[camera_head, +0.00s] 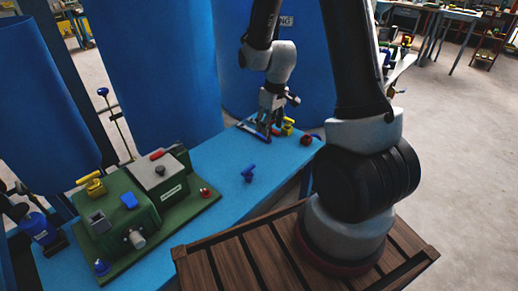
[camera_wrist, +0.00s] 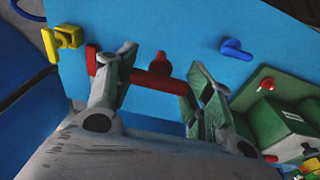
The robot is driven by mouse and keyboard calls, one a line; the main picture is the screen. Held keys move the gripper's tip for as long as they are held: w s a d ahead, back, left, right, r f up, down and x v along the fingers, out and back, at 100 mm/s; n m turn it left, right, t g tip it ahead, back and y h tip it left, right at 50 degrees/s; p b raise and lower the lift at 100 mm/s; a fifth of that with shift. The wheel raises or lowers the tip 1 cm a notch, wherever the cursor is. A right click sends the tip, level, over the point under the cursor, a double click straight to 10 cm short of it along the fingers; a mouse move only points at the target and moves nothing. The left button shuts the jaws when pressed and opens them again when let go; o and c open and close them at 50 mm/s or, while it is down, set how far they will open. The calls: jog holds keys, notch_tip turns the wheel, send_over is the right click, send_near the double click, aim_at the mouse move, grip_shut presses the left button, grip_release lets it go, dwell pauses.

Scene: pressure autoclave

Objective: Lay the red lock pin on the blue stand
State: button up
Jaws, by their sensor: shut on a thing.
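My gripper (camera_head: 268,126) hangs low over the far end of the blue bench. A small blue piece, seemingly the blue stand (camera_head: 248,174), is on the bench, nearer the green machine and apart from my gripper. It also shows in the wrist view (camera_wrist: 235,49), right of the fingers.
A yellow piece (camera_head: 288,127) and a dark red knob-like piece (camera_head: 307,140) are on the bench close to my gripper. The green machine (camera_head: 130,210) fills the left of the bench, with a red bar (camera_head: 157,155) on top. The bench (camera_head: 215,210) is clear around the blue piece.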

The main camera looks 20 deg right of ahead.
notch_tip(320, 180, down, 9)
jog(key=shift+f, duration=0.1)
dwell(0.3)
jog(key=shift+f, duration=0.15)
jog(key=o, duration=1)
jog(key=shift+o, duration=0.2)
